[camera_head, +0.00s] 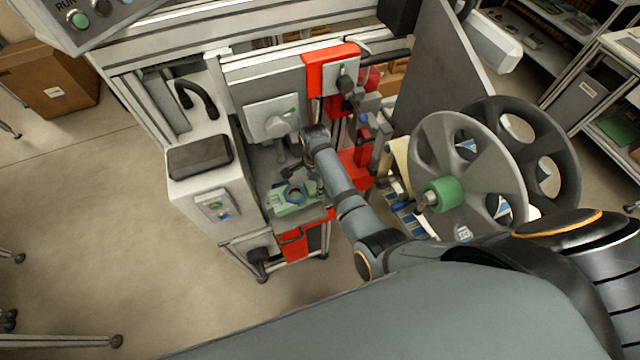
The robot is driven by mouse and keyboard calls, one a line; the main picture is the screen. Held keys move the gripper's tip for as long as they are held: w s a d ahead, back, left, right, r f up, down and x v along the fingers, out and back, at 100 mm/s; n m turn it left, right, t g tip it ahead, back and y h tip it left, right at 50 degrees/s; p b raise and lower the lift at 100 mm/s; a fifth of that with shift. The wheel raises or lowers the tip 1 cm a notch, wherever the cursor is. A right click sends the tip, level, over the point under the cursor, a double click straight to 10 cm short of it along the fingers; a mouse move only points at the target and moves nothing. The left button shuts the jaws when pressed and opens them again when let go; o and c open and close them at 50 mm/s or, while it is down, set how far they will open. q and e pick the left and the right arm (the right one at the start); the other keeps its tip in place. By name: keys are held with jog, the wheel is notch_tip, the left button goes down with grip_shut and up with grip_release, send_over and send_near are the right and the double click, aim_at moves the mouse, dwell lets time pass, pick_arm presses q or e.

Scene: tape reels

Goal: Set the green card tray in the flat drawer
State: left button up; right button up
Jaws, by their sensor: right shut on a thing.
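The pale green card tray (287,210) shows at the centre of the head view, with a dark blue ring-shaped part on top of it. My right gripper (294,178) reaches down from the end of its arm and is shut on the tray; its fingertips are small and partly hidden. A red-fronted drawer (293,246) with a dark handle is just below and in front of the tray. The tray is over or in the drawer area; I cannot tell whether it touches the drawer floor. My left gripper is not in view.
A grey machine cabinet (186,185) with a button box stands left of the tray. Red fixtures (331,70) are behind it. Two large reels (467,150) with a green hub stand to the right, close to my right arm. Open floor lies at left.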

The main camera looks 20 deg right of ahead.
jog(key=shift+w+r+m, duration=0.2)
jog(key=shift+r+m, duration=0.05)
jog(key=shift+m, duration=0.05)
jog(key=shift+s+f, duration=0.1)
jog(key=shift+s, duration=0.1)
jog(key=shift+f+b, duration=0.25)
jog(key=shift+b, duration=0.1)
notch_tip(320, 180, down, 6)
jog(key=b, duration=0.5)
jog(key=shift+f+b, duration=0.1)
jog(key=shift+b, duration=0.25)
notch_tip(320, 180, down, 2)
jog(key=shift+b, duration=0.3)
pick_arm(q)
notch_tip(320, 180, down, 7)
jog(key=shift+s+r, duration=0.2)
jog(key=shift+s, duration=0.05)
pick_arm(e)
jog(key=shift+f, duration=0.1)
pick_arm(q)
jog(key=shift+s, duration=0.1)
pick_arm(e)
jog(key=shift+f, duration=0.3)
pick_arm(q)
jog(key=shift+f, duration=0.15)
pick_arm(e)
jog(key=shift+f, duration=0.15)
